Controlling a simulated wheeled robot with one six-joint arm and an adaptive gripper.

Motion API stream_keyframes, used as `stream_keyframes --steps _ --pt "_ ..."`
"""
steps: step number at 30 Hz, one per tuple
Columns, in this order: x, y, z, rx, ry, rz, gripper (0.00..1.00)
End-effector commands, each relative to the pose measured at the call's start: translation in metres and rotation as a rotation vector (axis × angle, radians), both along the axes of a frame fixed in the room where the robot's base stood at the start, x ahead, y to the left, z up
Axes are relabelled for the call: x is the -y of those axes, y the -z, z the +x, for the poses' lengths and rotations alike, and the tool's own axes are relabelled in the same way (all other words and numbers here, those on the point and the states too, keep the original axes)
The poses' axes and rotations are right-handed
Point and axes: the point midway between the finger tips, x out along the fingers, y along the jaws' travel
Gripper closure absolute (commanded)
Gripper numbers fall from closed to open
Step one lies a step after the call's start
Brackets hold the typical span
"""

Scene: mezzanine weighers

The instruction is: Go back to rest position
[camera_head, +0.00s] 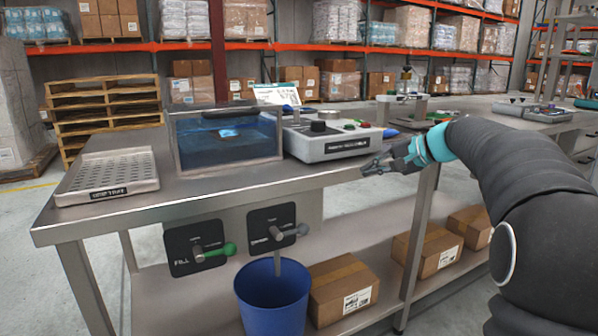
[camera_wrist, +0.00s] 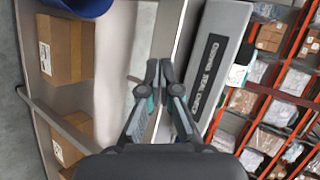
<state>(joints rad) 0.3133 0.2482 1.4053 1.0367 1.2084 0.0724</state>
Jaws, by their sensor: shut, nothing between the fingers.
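My gripper (camera_head: 372,168) is at the end of my dark arm, at the front edge of the steel bench, just right of the grey control box (camera_head: 330,143). In the wrist view my gripper (camera_wrist: 159,66) has its two fingertips close together with nothing held. The control box (camera_wrist: 215,75) also fills the upper right of the wrist view, beside the fingers.
A clear water tank (camera_head: 225,150) and a perforated tray (camera_head: 108,178) stand on the bench (camera_head: 190,189). Green and grey valve handles hang below its edge. A blue bucket (camera_head: 272,298) and cardboard boxes (camera_head: 342,287) sit on the lower shelf. Pallet racks stand behind.

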Motion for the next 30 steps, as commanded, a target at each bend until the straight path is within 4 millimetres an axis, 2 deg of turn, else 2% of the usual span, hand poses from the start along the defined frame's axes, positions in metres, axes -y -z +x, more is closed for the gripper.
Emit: stream_keyframes --steps 5,9,12,21,27,30 --pt "0.004 0.056 -0.047 -0.086 0.0 -0.195 1.0" --pt "0.004 0.098 -0.108 -0.141 -0.036 -0.399 1.0" --pt "0.005 0.122 -0.153 -0.159 -0.074 -0.537 1.0" --pt "0.007 0.171 -0.275 -0.15 -0.21 -0.871 1.0" --pt "0.006 0.195 -0.342 -0.101 -0.29 -1.027 1.0" --pt "0.002 0.201 -0.367 -0.068 -0.316 -1.071 1.0"
